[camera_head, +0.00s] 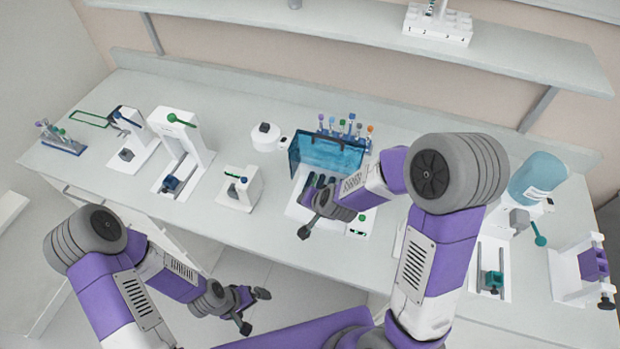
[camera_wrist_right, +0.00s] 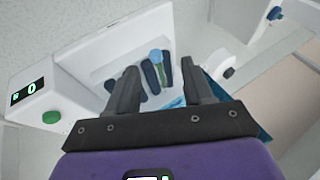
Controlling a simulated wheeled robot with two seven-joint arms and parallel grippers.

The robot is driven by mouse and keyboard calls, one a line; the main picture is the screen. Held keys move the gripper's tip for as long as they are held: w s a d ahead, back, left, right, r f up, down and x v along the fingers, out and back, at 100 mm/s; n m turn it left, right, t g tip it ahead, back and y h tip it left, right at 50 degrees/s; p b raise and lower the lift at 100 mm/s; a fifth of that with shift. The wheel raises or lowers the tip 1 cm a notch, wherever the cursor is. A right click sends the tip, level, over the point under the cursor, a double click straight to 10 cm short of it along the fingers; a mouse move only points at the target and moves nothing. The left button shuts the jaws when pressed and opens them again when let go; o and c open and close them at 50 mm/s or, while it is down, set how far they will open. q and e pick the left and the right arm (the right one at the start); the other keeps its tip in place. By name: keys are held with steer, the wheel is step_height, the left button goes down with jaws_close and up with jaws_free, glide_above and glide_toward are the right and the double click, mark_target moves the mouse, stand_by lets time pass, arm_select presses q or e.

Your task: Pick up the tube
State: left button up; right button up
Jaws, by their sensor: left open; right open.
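In the right wrist view a tube (camera_wrist_right: 157,58) with a blue cap and a green body sits among dark slots of a white device (camera_wrist_right: 95,75). It appears between the two open fingers of my right gripper (camera_wrist_right: 161,80), with no visible contact. In the head view the same device, with a blue see-through lid (camera_head: 325,153) raised, stands mid-table. My right gripper (camera_head: 305,213) is over its front part, and I cannot make out the tube there. My left gripper (camera_head: 254,310) is open and empty, in front of the table and away from the device.
A rack of several capped tubes (camera_head: 345,125) stands behind the lid. Another rack (camera_head: 62,140) is at the far left. White instruments (camera_head: 183,150) stand to the left, and a blue container (camera_head: 538,178) to the right. The bench (camera_head: 235,110) has clear patches between them.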

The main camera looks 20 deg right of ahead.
steer(key=shift+w+d+f, duration=0.1)
steer(key=shift+w+f, duration=0.1)
steer(key=shift+f, duration=0.3)
steer(key=shift+w+f, duration=0.15)
steer(key=shift+f, duration=0.3)
steer(key=shift+d+b+x, duration=0.15)
steer(key=shift+b+x, duration=0.05)
steer(key=shift+x, duration=0.75)
steer(key=shift+d+b+x, duration=0.15)
steer(key=shift+b+x, duration=0.05)
steer(key=shift+x, duration=0.8)
steer(key=shift+w, duration=0.15)
steer(key=shift+r, duration=0.1)
steer(key=shift+c, duration=0.3)
jaws_close()
